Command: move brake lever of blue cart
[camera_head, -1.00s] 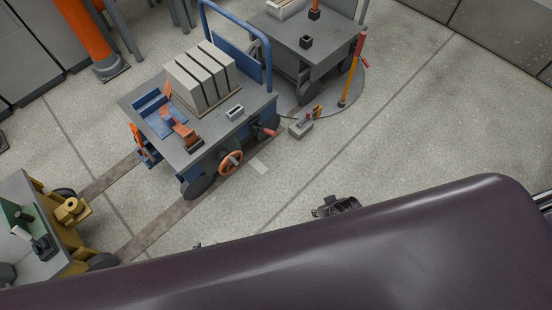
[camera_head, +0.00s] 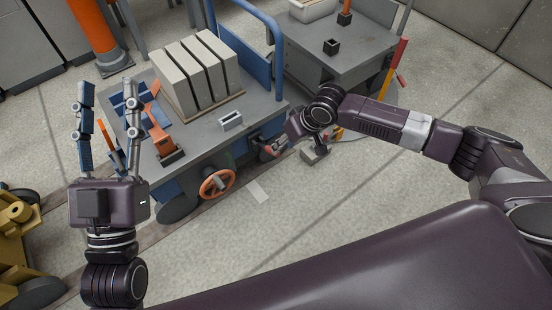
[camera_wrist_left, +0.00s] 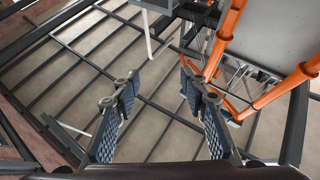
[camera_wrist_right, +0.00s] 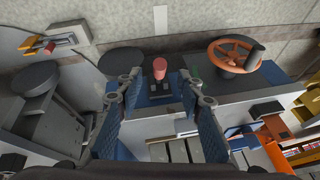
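The blue cart (camera_head: 192,143) stands at the centre of the head view, with a grey top and a blue push handle. A short lever with a red grip (camera_wrist_right: 159,68) sticks out from the cart's side and looks like the brake lever. My right gripper (camera_wrist_right: 159,82) is open, with its fingertips on either side of the lever's line; I cannot tell whether they touch it. In the head view the right gripper (camera_head: 272,147) is at the cart's right front corner and partly hides the lever. My left gripper (camera_head: 108,92) is open and empty, raised at the left.
An orange handwheel (camera_head: 217,183) is on the cart's near side. Grey blocks (camera_head: 197,75) stand on its top. A second grey cart (camera_head: 335,45) with a yellow-red lever (camera_head: 393,70) is behind to the right. A small floor pedal unit (camera_head: 316,151) lies close by. Floor in front is free.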

